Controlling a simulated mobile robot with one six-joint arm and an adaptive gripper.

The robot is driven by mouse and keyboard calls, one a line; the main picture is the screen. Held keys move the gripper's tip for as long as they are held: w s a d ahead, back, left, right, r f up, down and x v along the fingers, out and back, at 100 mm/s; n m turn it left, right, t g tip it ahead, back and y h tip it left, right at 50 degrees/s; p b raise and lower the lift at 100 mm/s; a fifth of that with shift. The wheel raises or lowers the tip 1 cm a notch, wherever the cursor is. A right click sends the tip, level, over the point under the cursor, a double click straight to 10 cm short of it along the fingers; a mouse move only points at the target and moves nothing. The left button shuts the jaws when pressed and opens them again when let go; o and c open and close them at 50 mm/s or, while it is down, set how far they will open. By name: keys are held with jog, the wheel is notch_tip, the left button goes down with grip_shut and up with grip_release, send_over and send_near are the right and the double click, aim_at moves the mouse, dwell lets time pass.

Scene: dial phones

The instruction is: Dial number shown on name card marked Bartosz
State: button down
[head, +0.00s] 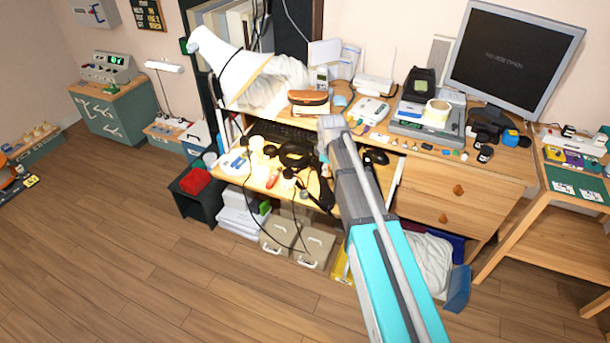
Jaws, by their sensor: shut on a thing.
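My gripper (290,172) is a small dark shape over the pull-out shelf of the desk, below my arm's bend. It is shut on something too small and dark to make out. A white device with blue parts (235,162), possibly a phone, lies at the shelf's left end, left of my gripper. Another white device (370,110), possibly a phone, sits on the desktop behind my arm. No card marked Bartosz can be read in this view, and no digits are legible. Two white cards with dark green marks lie on the right side table (577,222).
A large white lamp (225,65) leans over the desk's left side. A monitor (515,55) and a grey device with a tape roll (438,110) stand at the right. A black keyboard (285,132) lies on the shelf. Cables hang in front. The wooden floor (150,270) at front left is clear.

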jog(key=shift+a, duration=0.25)
jog(key=w+a+f+g+b, duration=0.1)
jog(key=w+a+f+b, duration=0.3)
jog(key=a+f+b, duration=0.3)
jog(key=shift+a+f+g, duration=0.15)
jog(key=shift+f+g, duration=0.1)
jog(key=shift+g, duration=0.15)
jog(key=shift+w+f, duration=0.1)
dwell(0.4)
jog(key=shift+f+b, duration=1.55)
jog(key=shift+b, duration=0.25)
jog(key=shift+s, duration=0.2)
dwell(0.8)
jog(key=shift+f+b, duration=1.25)
dwell(0.4)
